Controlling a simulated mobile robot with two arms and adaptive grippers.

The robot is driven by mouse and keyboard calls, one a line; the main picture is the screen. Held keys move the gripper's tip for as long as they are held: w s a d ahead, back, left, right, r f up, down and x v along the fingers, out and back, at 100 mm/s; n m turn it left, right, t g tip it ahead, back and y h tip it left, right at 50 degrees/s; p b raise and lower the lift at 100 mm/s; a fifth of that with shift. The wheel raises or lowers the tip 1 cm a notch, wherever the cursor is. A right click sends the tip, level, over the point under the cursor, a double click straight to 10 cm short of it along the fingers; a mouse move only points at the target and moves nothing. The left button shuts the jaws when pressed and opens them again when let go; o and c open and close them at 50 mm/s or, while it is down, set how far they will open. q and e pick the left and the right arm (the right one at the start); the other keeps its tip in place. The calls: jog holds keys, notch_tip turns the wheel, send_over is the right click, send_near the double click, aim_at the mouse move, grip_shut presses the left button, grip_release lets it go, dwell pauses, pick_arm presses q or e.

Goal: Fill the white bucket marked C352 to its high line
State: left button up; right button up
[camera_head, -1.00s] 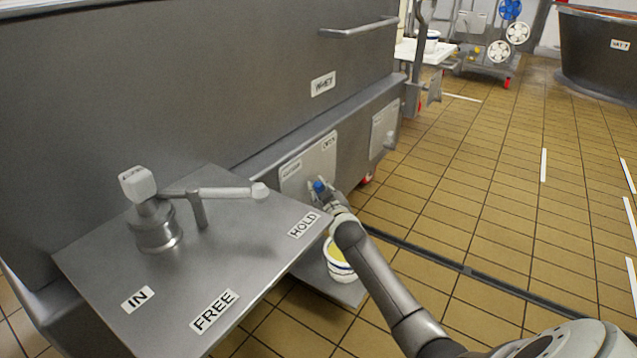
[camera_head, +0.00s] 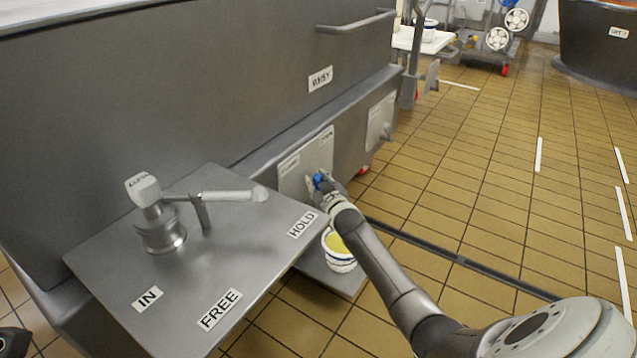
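The white bucket (camera_head: 340,262) stands on a low grey shelf below the vat's panel. It has dark blue bands and pale yellow content inside. Its marking and high line cannot be read at this size. My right gripper (camera_head: 318,182) is at the front of the panel (camera_head: 306,165), above and a little left of the bucket. Its fingers lie on both sides of a blue handle (camera_head: 320,179) and look closed on it. My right forearm passes just beside the bucket. My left gripper cannot be made out; only a dark part shows at the lower left corner.
A steel table (camera_head: 190,275) with labels IN, FREE and HOLD carries a lever device (camera_head: 160,225) at the left. Tiled floor (camera_head: 480,210) is open at the right. A dark drain strip crosses it.

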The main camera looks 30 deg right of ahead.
jog(key=shift+s, duration=0.1)
jog(key=v, duration=1.2)
